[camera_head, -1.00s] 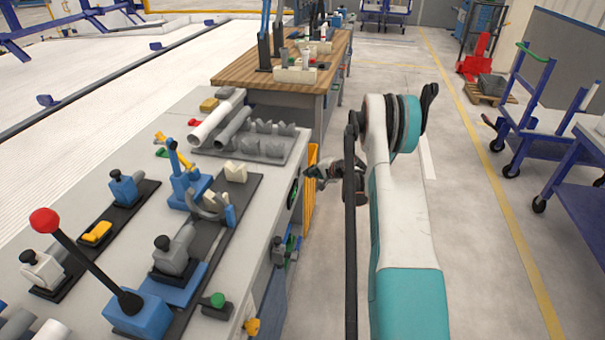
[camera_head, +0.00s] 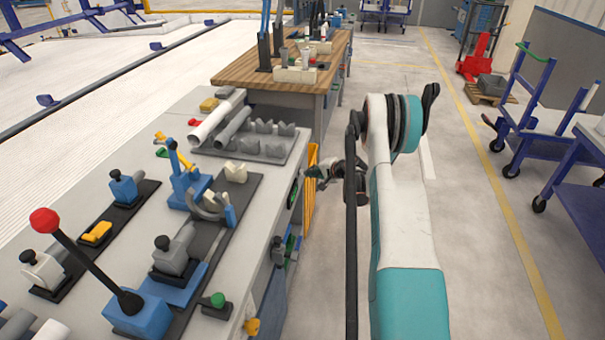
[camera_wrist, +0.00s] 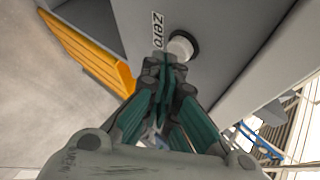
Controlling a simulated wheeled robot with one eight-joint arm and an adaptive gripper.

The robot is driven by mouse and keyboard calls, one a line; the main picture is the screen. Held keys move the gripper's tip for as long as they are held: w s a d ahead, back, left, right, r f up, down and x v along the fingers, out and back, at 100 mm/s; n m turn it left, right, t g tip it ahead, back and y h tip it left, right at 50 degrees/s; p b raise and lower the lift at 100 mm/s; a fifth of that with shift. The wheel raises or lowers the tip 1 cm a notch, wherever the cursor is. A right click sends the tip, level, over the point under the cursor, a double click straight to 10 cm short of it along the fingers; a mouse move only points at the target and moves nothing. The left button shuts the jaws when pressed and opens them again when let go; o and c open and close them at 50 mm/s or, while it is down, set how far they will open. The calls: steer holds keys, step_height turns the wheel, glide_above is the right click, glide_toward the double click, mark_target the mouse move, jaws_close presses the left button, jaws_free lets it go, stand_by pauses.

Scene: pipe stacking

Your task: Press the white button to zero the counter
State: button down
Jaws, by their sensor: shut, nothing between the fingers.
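The white button (camera_wrist: 181,46) is a round white cap in a dark ring on a grey panel, at the top middle of the wrist view. A label reading "zero" (camera_wrist: 158,30) is beside it on the left. My gripper (camera_wrist: 163,62) is shut and empty, its fingertips just below the label and close to the button's lower left edge. Whether the fingertips touch the button or panel cannot be told. In the head view, my gripper (camera_head: 314,172) is beside the bench's right side, partly behind my arm; the button cannot be made out there.
A yellow-orange slatted part (camera_wrist: 95,60) stands out beside the panel; it also shows in the head view (camera_head: 311,188). The bench top (camera_head: 130,215) holds clamps, pipes and a red-knobbed lever (camera_head: 45,221). The floor right of my arm is clear up to the blue carts (camera_head: 540,145).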

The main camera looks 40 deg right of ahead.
steer(key=shift+s+d, duration=0.3)
steer(key=s+d, duration=0.3)
steer(key=shift+s+d, duration=0.1)
steer(key=shift+s, duration=0.3)
stand_by(0.3)
stand_by(0.7)
